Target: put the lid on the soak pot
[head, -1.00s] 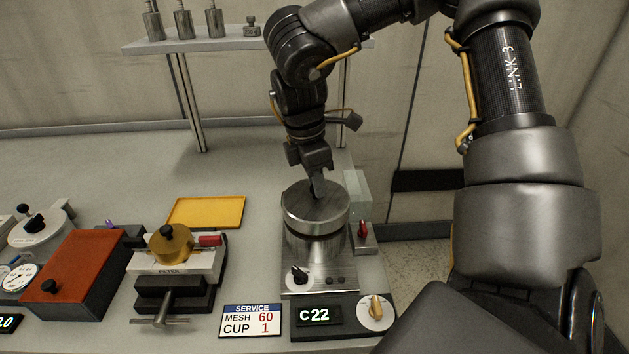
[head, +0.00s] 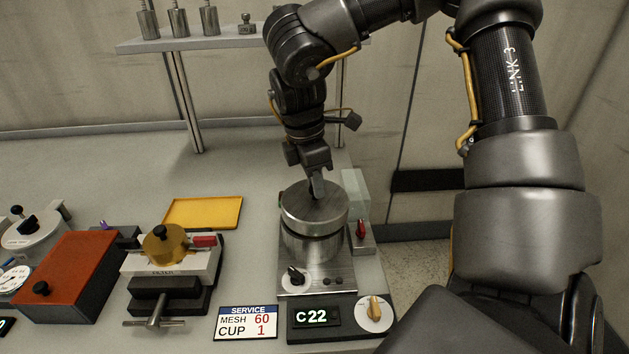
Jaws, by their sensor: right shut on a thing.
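The soak pot (head: 312,248) is a round steel vessel on a steel base with a black knob, at the right of the bench. The lid (head: 298,207), a wide brushed-metal disc, lies level over the pot's mouth and lines up with it. Only a thin dark line shows between lid and pot, and I cannot tell if the lid is fully seated. My right gripper (head: 318,191) points down from above and is shut on the lid near its middle. The grasped part is mostly hidden by the fingers. My left gripper is not in view.
A clear upright block and a red switch (head: 361,229) stand close right of the pot. A C22 display (head: 318,316) and service card (head: 246,323) lie in front. A yellow tray (head: 203,212), filter clamp (head: 160,287) and red box (head: 68,275) are left. A shelf (head: 200,42) is behind.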

